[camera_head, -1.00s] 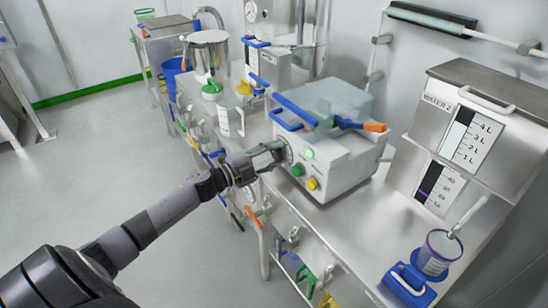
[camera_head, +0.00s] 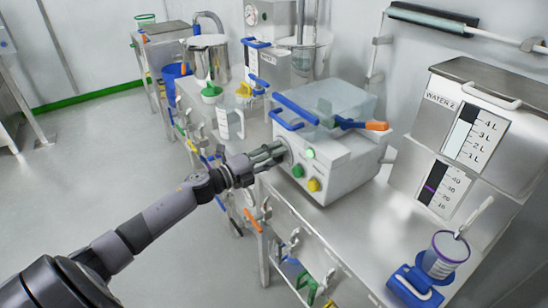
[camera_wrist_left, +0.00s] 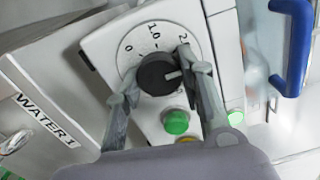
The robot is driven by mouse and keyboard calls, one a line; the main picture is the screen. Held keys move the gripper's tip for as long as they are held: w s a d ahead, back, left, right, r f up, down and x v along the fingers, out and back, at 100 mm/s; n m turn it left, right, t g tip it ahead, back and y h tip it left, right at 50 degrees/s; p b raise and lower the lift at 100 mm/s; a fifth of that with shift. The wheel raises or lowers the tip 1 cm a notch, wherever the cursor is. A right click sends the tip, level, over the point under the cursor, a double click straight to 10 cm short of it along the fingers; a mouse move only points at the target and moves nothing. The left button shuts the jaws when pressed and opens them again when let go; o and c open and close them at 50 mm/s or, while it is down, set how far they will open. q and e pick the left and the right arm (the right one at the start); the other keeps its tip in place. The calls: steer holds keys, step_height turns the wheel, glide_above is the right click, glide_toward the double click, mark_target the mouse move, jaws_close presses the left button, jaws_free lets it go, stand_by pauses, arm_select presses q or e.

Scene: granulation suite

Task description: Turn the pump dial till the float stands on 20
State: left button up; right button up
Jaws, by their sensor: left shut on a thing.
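The black pump dial (camera_wrist_left: 158,75) is on the front of a white pump box (camera_head: 337,160), with printed marks from 0 through 1.0 towards 2. Its white pointer line points right, towards one finger. My left gripper (camera_wrist_left: 157,80) is shut on the dial, one finger on each side; in the head view the gripper (camera_head: 282,152) hides most of the dial. The purple float (camera_head: 430,188) is a thin band in the lower dark gauge (camera_head: 442,192) under WATER 2. It looks level with about 20, but is small. My right gripper is not in view.
A green button (camera_head: 298,171) and a yellow one (camera_head: 314,185) sit near the dial. A clear cup (camera_head: 446,252) stands on a blue base at the bench's front right.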

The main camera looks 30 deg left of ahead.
arm_select(q)
steer(key=shift+f, duration=0.1)
steer(key=o, duration=1.1)
steer(key=shift+o, duration=0.2)
steer(key=shift+s, duration=0.15)
steer(key=v, duration=1.1)
steer(key=shift+s+a, duration=0.2)
steer(key=shift+s, duration=0.15)
